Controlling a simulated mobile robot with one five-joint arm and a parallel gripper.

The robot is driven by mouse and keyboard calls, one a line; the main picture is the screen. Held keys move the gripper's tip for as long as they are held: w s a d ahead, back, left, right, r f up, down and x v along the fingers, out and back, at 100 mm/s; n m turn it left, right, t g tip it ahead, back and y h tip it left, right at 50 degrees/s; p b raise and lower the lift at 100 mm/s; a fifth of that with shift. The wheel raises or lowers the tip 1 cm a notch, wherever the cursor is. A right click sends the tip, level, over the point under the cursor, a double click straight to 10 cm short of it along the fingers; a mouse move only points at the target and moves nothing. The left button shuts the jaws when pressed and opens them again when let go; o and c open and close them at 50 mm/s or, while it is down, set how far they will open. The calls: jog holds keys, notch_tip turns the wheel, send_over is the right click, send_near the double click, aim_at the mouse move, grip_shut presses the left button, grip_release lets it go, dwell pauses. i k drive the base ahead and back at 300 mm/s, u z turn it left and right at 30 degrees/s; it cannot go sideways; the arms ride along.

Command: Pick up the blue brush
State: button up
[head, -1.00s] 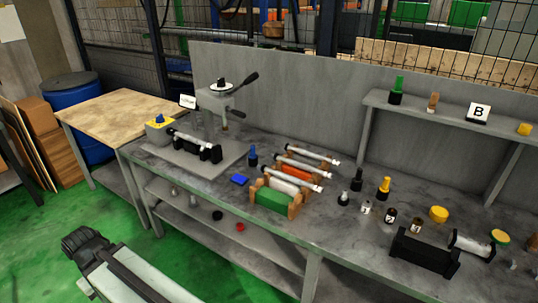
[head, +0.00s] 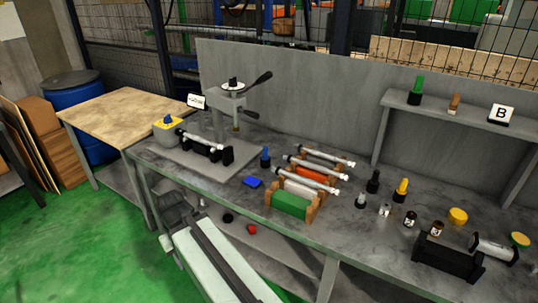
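A small upright blue piece with a darker base (head: 265,157) stands on the grey workbench (head: 225,200), left of the rack of cylinders; it looks like the blue brush. A flat blue block (head: 252,182) lies just in front of it, nearer the bench edge. My gripper (head: 172,203) is the dark end of my pale arm, at the lower left, in front of the bench's front edge and apart from both blue things. Its fingers are too small and dark to tell whether they are open or shut.
A wooden rack with a green front (head: 290,205) holds several cylinders. A press-like stand (head: 233,100) and a grinder fixture (head: 200,146) stand at the back left. Several small bottles, a yellow pot (head: 458,216) and a black holder (head: 447,257) crowd the right. A lower shelf runs underneath.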

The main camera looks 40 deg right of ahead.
aim_at(265, 156)
jog(key=i, duration=1.45)
jog(key=u, duration=0.05)
